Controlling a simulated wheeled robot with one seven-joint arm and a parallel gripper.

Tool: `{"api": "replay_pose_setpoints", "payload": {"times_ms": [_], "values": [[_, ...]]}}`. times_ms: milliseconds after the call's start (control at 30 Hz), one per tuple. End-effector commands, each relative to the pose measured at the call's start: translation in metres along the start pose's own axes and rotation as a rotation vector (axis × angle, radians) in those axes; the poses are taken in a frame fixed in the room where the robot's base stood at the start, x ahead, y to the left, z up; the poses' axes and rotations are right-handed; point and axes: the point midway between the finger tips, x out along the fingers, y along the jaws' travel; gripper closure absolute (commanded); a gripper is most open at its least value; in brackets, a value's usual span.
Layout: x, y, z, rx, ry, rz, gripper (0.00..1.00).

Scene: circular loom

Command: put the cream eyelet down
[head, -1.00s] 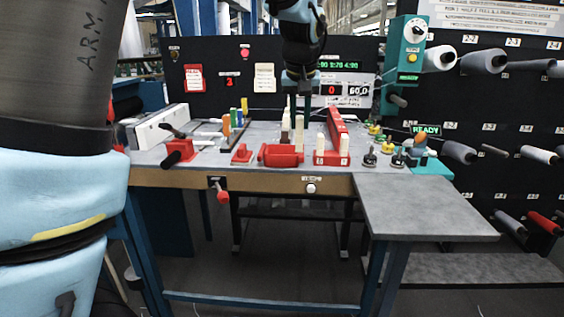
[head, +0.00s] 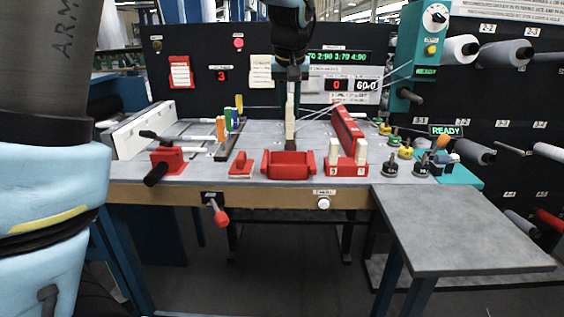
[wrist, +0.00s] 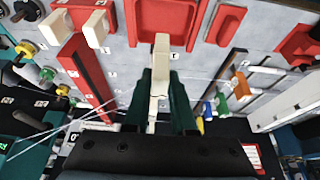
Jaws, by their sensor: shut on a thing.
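The cream eyelet (wrist: 160,62) is a slim cream piece held between the two dark green fingers of my gripper (wrist: 160,88) in the wrist view. In the head view the eyelet (head: 290,112) hangs upright under my gripper (head: 291,92), above the grey table behind the red tray. A dark brown piece (head: 290,145) shows just below the eyelet; I cannot tell whether they touch. The red tray (wrist: 165,17) lies beyond the eyelet's tip in the wrist view and looks empty.
A red rack (head: 338,170) with two cream blocks stands right of the tray, with a long red bar (head: 347,125) behind it. A small red block (head: 241,165) is left of the tray. Dark and yellow knobs stand at the right. The grey side shelf (head: 460,220) is bare.

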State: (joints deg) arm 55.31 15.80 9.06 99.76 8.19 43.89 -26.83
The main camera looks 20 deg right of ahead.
Motion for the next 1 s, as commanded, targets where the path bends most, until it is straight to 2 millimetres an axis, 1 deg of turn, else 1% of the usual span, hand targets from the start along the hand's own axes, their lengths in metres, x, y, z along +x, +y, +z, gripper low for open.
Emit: {"api": "replay_pose_setpoints", "payload": {"times_ms": [67, 300, 467, 600, 700, 800, 1000], "values": [[0.008, 0.0, 0.004, 0.001, -0.004, -0.001, 1.0], [0.046, 0.0, 0.02, 0.001, -0.003, -0.001, 1.0], [0.059, 0.0, 0.025, 0.001, -0.003, -0.001, 1.0], [0.078, 0.0, 0.033, 0.001, -0.004, -0.002, 1.0], [0.088, 0.0, 0.037, 0.001, -0.003, -0.002, 1.0], [0.091, 0.0, 0.038, 0.001, -0.001, 0.0, 1.0], [0.091, 0.0, 0.038, 0.0, 0.0, 0.0, 1.0]]}}
